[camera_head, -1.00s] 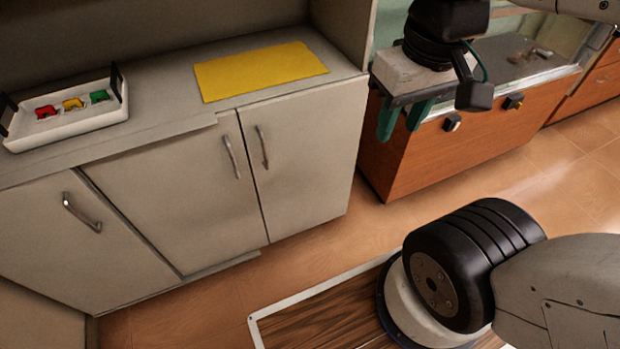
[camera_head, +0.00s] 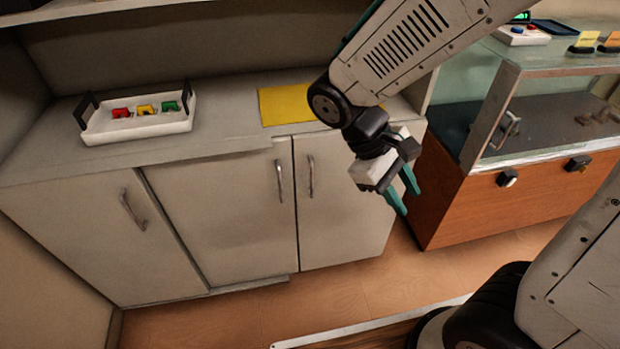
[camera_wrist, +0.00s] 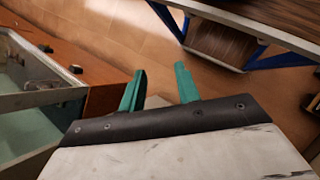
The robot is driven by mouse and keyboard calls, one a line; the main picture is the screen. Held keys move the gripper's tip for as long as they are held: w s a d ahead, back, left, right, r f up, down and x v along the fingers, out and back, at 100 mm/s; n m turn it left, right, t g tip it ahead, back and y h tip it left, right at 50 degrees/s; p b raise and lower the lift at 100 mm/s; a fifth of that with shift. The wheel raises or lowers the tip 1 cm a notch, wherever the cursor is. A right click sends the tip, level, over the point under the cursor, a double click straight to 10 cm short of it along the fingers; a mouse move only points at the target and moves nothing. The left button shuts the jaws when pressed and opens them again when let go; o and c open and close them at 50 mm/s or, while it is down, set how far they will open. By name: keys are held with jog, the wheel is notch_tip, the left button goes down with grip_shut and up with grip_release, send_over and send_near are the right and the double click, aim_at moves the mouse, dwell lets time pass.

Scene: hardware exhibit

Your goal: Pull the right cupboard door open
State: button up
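The right cupboard door (camera_head: 345,215) is a grey-beige panel at the right end of the cupboard, and it is shut. Its upright metal handle (camera_head: 311,176) sits near its upper left edge. My gripper (camera_head: 406,196) is in front of the door's right part, to the right of the handle and apart from it. Its two teal fingers point down and to the right. In the wrist view the fingers (camera_wrist: 160,90) stand apart with nothing between them. The wrist view shows floor beyond them, and the door handle is not recognisable there.
A middle door with its own handle (camera_head: 279,181) and a left door with a handle (camera_head: 132,209) are shut. A white tray (camera_head: 140,132) with coloured pieces and a yellow mat (camera_head: 290,106) lie on the counter. A glass-topped wooden display case (camera_head: 520,205) stands close on the right.

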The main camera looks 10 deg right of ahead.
jog(key=w+a+f+n+t+h, duration=0.1)
jog(key=w+f+n+t+h, duration=0.1)
jog(key=w+f+n+h, duration=0.45)
jog(key=n+t+y, duration=0.3)
jog(key=n+t, duration=1.3)
jog(key=t, duration=0.1)
send_near(311, 175)
jog(key=w, duration=0.1)
jog(key=x, duration=0.8)
jog(key=shift+s+d+f, duration=0.1)
jog(key=shift+d+f, duration=0.05)
jog(key=shift+d, duration=0.1)
grip_shut()
